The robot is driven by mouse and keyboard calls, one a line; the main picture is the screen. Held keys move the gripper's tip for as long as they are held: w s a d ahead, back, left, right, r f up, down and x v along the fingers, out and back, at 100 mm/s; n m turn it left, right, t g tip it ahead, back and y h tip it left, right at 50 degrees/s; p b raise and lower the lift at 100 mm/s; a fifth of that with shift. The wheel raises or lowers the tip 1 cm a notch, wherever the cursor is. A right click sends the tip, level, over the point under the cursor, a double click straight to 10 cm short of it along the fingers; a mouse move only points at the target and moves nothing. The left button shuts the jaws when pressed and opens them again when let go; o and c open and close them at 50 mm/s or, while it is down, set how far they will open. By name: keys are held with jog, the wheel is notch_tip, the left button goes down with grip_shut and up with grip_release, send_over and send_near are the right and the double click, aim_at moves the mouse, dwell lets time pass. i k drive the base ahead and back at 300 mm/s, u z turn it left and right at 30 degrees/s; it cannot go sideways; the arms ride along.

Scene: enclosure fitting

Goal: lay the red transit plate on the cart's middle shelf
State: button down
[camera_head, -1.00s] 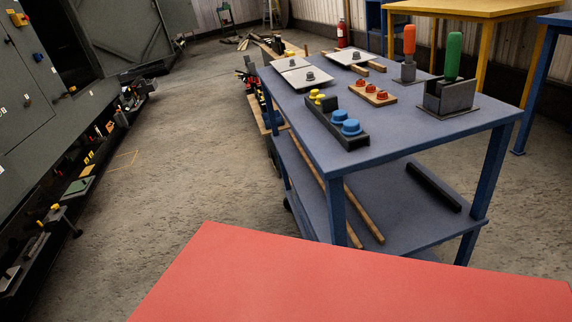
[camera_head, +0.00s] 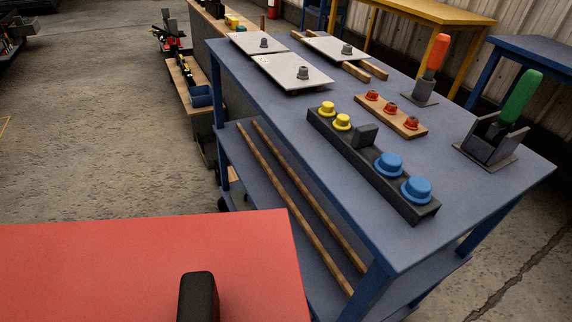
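The red transit plate (camera_head: 120,265) fills the lower left of the view, flat and close to the camera. A black upright piece (camera_head: 198,297) shows over it near the bottom edge; I cannot tell whether it is the plate's handle or part of my gripper. My gripper's fingers are not clearly seen. The blue cart (camera_head: 330,165) stands to the right of the plate. Its middle shelf (camera_head: 268,190) lies below the top, with two long wooden strips (camera_head: 300,215) along it. The plate's right edge overlaps the near left part of the cart in the picture, apparently apart from it.
The cart top holds grey plates with knobs (camera_head: 292,72), a black block with yellow and blue knobs (camera_head: 370,160), a wooden strip with red knobs (camera_head: 392,114), and orange (camera_head: 437,52) and green (camera_head: 520,97) handles in holders. Open floor (camera_head: 90,120) lies left.

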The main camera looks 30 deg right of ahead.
aim_at(297, 184)
jog(key=u, duration=0.15)
jog(key=i, duration=1.7)
